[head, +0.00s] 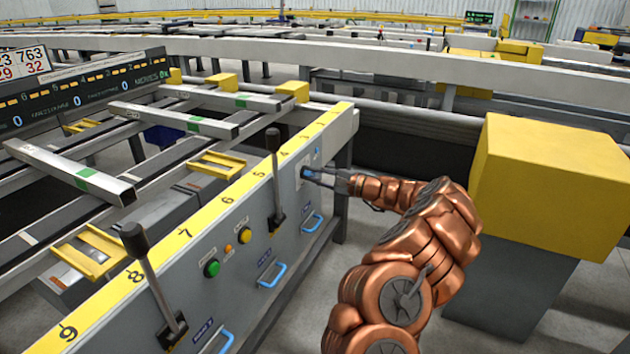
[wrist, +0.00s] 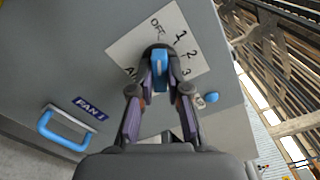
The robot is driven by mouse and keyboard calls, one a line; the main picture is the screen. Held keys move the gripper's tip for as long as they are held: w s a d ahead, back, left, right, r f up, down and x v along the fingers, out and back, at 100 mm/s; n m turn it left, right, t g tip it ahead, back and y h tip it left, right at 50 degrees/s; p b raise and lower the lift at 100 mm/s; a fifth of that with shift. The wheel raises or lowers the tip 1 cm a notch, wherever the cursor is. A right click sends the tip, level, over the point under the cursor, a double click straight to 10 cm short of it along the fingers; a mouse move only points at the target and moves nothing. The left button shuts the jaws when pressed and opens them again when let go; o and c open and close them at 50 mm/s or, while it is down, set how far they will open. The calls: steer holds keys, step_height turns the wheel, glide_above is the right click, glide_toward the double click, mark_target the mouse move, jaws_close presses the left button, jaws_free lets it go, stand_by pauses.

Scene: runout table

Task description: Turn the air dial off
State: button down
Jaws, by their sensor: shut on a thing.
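The air dial has a blue knob (wrist: 160,70) in front of a white label plate (wrist: 184,46) marked OFF, 1, 2 and 3. The lower part of the label is hidden behind my gripper. My gripper (wrist: 159,62) is shut on the blue knob, with a finger on each side of it. In the wrist view the knob stands roughly upright, its top end near the word OFF. In the head view my gripper (head: 314,175) reaches the far end of the grey panel (head: 232,205), where the dial is mostly hidden.
Two black levers (head: 276,175) (head: 152,285) stick out from the panel. A green button (head: 212,268), a yellow button (head: 245,235) and several blue handles (head: 272,275) sit on its face. A yellow-topped block (head: 545,165) stands right of my arm.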

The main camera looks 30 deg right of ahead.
stand_by(0.4)
steer(key=c, duration=1.1)
jaws_free()
steer(key=shift+c, duration=0.2)
steer(key=v, duration=1.2)
